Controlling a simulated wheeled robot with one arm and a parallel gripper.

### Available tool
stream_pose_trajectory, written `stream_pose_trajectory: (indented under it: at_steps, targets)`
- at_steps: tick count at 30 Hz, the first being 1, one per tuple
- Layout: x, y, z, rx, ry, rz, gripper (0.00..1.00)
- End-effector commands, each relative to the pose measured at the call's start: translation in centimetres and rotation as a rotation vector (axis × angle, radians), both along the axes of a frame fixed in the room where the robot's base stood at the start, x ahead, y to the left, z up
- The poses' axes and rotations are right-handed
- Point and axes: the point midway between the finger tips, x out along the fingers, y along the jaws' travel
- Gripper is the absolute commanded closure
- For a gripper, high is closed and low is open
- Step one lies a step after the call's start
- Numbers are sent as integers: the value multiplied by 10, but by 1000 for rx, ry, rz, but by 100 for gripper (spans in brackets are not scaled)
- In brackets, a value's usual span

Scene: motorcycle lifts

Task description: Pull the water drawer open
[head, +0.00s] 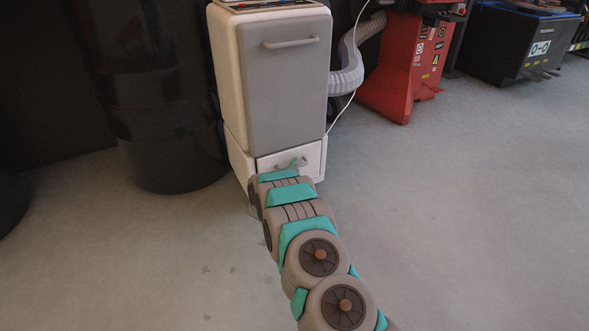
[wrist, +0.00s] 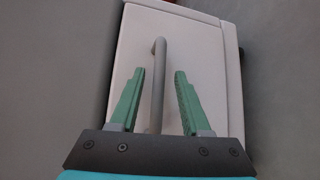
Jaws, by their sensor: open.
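The water drawer (head: 314,160) is the small white front at the foot of a tall white and grey appliance (head: 285,85). It looks flush with the base in the head view. Its white front (wrist: 207,55) fills much of the wrist view. The grey bar handle (wrist: 158,60) runs upright in that view. My gripper (wrist: 160,72) is open, with one green finger on each side of the handle and a gap on both sides. In the head view my gripper (head: 291,164) is at the drawer front, and my arm hides part of the drawer.
A larger grey door with its own bar handle (head: 290,43) is above the drawer. A ribbed hose (head: 347,72) and a red machine (head: 405,65) stand to the right. A dark barrel (head: 165,130) stands close on the left. The floor in front is clear.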

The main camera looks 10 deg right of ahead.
Motion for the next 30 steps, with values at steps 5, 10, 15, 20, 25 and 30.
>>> stream_pose_trajectory:
  at_steps: [5,10,15,20,25,30]
  targets:
    - [4,-2,1,0,-2,-1,53]
    - [3,-2,1,0,-2,-1,53]
    - [3,-2,1,0,-2,-1,72]
    - [3,-2,1,0,-2,-1,90]
    - [3,-2,0,0,-1,-1,100]
    - [3,-2,0,0,-1,-1,100]
